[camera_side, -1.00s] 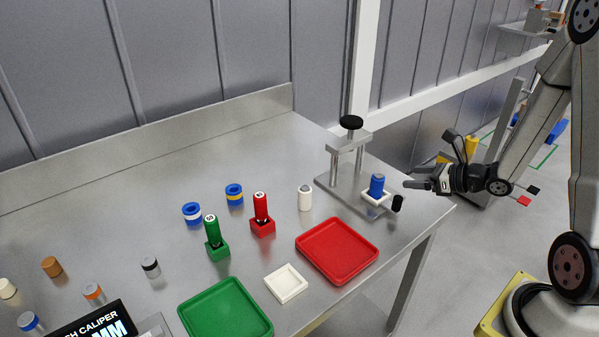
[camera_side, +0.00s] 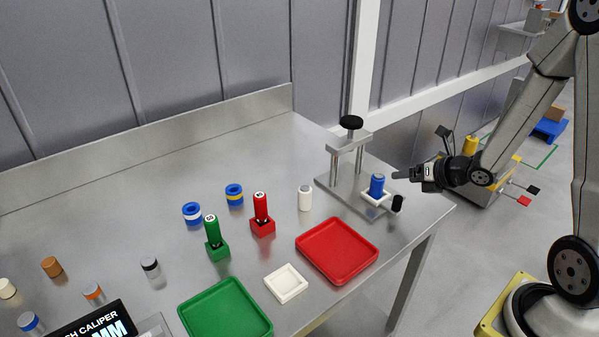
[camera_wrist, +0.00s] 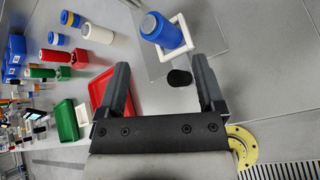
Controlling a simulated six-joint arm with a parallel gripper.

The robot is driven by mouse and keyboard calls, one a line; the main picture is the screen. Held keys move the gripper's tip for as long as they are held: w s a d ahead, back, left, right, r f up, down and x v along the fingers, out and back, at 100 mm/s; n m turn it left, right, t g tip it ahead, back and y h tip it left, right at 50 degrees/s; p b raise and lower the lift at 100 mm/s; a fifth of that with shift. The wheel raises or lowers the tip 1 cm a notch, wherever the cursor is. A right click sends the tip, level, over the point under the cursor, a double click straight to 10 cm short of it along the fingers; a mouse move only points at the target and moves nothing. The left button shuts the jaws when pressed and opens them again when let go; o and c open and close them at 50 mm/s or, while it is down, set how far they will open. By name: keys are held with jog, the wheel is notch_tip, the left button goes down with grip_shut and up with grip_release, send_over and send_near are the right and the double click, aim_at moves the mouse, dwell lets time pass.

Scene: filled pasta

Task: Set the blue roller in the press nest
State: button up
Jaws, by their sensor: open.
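The blue roller (camera_side: 377,185) stands upright inside the white square frame of the press nest (camera_side: 370,200), on the press base plate. It also shows in the wrist view (camera_wrist: 163,32), with the white nest frame (camera_wrist: 187,42) around its lower end. The press (camera_side: 349,150) has two posts, a crossbar and a black knob on top. My gripper (camera_side: 398,175) is just right of the roller and apart from it. In the wrist view my gripper (camera_wrist: 160,78) has its fingers spread with nothing between them; the roller lies beyond the fingertips.
A black-ended handle (camera_side: 397,203) sticks out beside the nest. A white roller (camera_side: 305,198), red tray (camera_side: 337,270), green tray (camera_side: 226,309) and small white tray (camera_side: 286,294) are on the steel table. Red (camera_side: 261,215) and green (camera_side: 213,238) plugs stand in blocks further left.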

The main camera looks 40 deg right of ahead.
jog(key=m, duration=0.1)
jog(key=a+m+g, duration=0.1)
jog(key=m, duration=0.1)
jog(key=shift+m+h, duration=0.3)
jog(key=shift+h, duration=0.1)
jog(key=m, duration=0.3)
jog(key=shift+a+m+g+h, duration=0.3)
jog(key=shift+a+g+h, duration=0.1)
jog(key=s+a+m+g, duration=0.3)
jog(key=a+m, duration=0.3)
jog(key=m, duration=0.5)
jog(key=s+a+r+m+g, duration=0.1)
jog(key=s+a+m+g, duration=0.2)
jog(key=m, duration=0.9)
jog(key=s+a, duration=0.3)
jog(key=shift+a+r+m+g, duration=0.2)
jog(key=shift+a+m+g, duration=0.1)
jog(key=shift+g, duration=0.1)
jog(key=shift+w, duration=0.1)
